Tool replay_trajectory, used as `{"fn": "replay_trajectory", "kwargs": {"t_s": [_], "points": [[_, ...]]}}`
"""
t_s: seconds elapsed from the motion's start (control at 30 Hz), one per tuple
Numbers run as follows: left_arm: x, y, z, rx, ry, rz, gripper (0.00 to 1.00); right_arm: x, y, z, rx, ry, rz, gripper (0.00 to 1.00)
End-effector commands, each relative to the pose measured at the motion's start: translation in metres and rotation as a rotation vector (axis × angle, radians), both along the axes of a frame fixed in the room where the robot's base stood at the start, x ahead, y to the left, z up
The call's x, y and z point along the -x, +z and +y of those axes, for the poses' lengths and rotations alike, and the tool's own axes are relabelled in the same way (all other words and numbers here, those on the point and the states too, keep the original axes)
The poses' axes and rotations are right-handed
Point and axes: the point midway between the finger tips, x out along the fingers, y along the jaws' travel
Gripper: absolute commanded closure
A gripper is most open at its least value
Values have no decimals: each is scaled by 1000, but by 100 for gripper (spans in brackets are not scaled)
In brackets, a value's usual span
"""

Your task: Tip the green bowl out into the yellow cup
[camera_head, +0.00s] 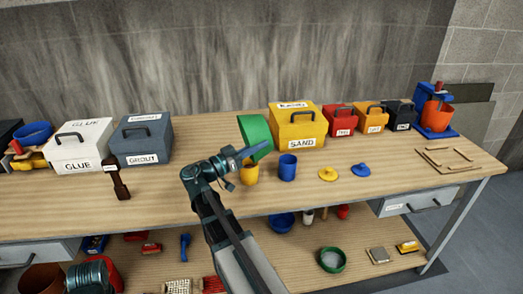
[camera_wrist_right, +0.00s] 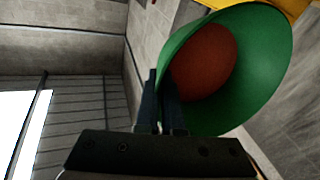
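The green bowl (camera_head: 256,131) is held tilted on its side above the bench top in the head view. In the right wrist view the bowl (camera_wrist_right: 262,75) opens toward the camera, with a round red-brown fill (camera_wrist_right: 204,64) inside. My right gripper (camera_head: 243,154) is shut on the bowl's rim; its fingers (camera_wrist_right: 162,100) pinch the near wall in the wrist view. The yellow cup (camera_head: 249,174) stands upright on the bench just below the bowl, partly hidden by my gripper and wrist. I cannot see inside the cup. My left gripper is out of view.
A blue cup (camera_head: 288,168) stands right of the yellow cup, then a yellow lid (camera_head: 328,173) and blue lid (camera_head: 361,170). The yellow SAND box (camera_head: 297,129) stands behind.

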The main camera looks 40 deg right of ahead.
Motion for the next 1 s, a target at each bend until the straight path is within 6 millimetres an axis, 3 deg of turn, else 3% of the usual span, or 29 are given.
{"fn": "replay_trajectory", "kwargs": {"t_s": [0.4,1.0], "points": [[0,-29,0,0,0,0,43,-5,-3,11,115,0,52,100],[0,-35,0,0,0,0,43,-7,0,15,158,-1,71,100]]}}
